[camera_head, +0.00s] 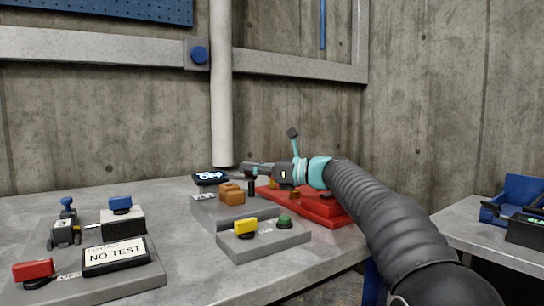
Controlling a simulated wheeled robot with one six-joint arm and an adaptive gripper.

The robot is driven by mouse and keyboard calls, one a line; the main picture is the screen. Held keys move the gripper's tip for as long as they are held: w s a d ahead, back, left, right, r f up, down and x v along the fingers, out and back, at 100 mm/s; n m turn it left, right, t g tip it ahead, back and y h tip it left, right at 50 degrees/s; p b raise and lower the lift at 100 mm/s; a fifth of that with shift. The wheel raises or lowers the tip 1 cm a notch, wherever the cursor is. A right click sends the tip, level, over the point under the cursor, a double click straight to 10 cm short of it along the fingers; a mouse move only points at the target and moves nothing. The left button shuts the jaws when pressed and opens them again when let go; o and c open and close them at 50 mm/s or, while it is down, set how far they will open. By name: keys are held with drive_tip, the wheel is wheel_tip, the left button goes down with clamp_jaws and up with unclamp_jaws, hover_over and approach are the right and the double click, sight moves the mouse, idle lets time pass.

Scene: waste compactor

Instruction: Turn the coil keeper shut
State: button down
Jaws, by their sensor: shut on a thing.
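My gripper (256,170) reaches in from the right, pointing left over the back of the workbench. Its jaws are shut on a small dark upright part (251,186) beside an orange-brown block on a grey base (217,211). The contact is small and partly hidden by the fingers. I cannot tell for certain which part is the coil keeper; the dark part at my fingertips may be its handle. A black display (210,178) reading what looks like "OFF" stands just behind the grey base.
A red fixture (323,209) lies under my wrist, and a teal lever (296,146) rises behind it. In front is a grey box with yellow (245,227) and green (285,221) controls. A white pipe (221,90) rises behind.

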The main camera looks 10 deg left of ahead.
drive_tip(key=shift+g, duration=0.3)
drive_tip(key=c, duration=1.2)
unclamp_jaws()
drive_tip(key=d, duration=0.8)
drive_tip(key=s+d, duration=0.1)
drive_tip(key=d, duration=0.3)
